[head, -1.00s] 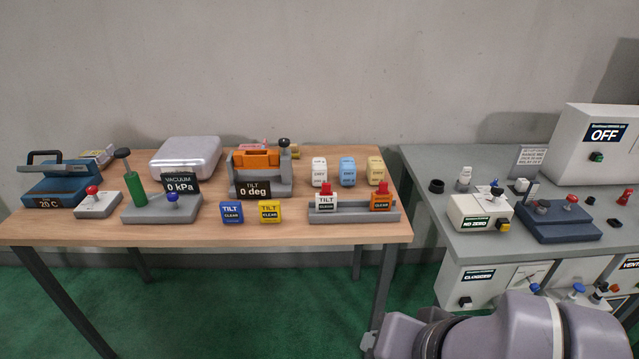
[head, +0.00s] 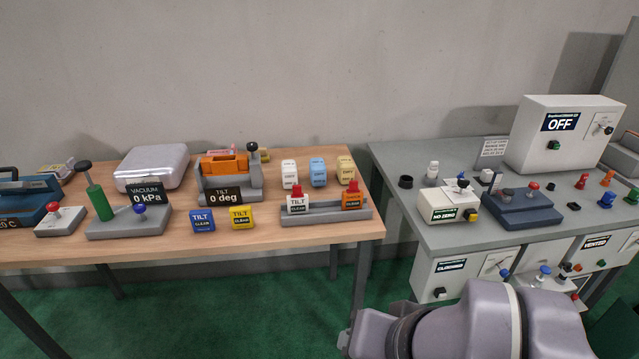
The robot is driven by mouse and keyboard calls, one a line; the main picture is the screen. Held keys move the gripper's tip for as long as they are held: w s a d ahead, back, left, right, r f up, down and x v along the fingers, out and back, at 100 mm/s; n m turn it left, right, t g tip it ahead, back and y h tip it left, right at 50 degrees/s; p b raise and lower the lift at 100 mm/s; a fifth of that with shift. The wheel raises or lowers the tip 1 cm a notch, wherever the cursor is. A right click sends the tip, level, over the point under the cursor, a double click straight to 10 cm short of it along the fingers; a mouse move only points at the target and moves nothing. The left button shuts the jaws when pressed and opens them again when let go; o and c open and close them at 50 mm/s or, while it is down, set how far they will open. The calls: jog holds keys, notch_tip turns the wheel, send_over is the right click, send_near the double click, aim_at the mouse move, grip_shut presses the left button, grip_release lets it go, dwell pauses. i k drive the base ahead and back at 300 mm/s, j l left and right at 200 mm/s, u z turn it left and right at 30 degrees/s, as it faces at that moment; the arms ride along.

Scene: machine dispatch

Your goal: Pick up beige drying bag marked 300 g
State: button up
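A small beige bag (head: 346,171) stands upright near the back right corner of the wooden table. Its printed mark is too small to read. A light blue bag (head: 318,172) and a white bag (head: 289,174) of like shape stand in a row to its left. Part of my purple-grey arm shows at the bottom right, in front of the grey table. My gripper itself is out of view.
In front of the bags, a grey rack (head: 326,211) holds a white and an orange block with red tops. Blue (head: 203,221) and yellow (head: 241,217) TILT blocks stand left of it. The orange tilt device (head: 228,180) is left of the bags. A grey table (head: 408,222) stands to the right.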

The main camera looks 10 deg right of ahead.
aim_at(345, 166)
jog(key=i, duration=1.8)
